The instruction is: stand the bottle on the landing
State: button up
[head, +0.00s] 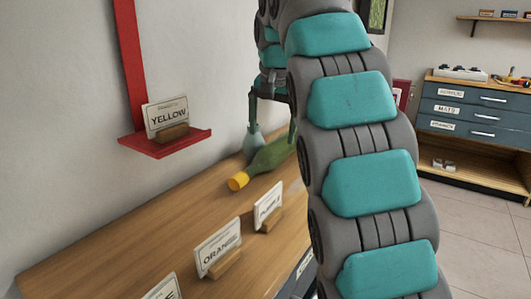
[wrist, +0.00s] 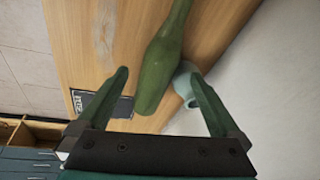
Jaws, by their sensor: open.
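A green bottle (head: 270,156) with a yellow cap (head: 238,181) lies on its side on a wooden top (head: 150,235), cap towards the front left. My gripper (head: 272,126) is over the far end of the bottle, partly hidden by my arm. In the wrist view the bottle (wrist: 160,65) runs between the two open fingers (wrist: 160,75), base nearest the gripper, its cap out of frame. The fingers show no grip on it. No surface is labelled as the landing, so I cannot tell which it is.
A pale blue-green vessel (head: 254,141) stands close beside the bottle; it also shows near one finger in the wrist view (wrist: 184,84). Signs reading ORANGE (head: 218,247) and PURPLE (head: 268,206) stand in front. A red ledge (head: 165,143) holds a YELLOW sign (head: 167,116). Drawers (head: 470,118) stand right.

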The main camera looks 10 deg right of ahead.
aim_at(270, 148)
jog(key=b+x, duration=0.3)
jog(key=x, duration=0.2)
jog(key=shift+w+f+b, duration=0.2)
jog(key=shift+b, duration=0.1)
jog(key=shift+x, duration=0.8)
jog(key=shift+c, duration=0.2)
grip_shut()
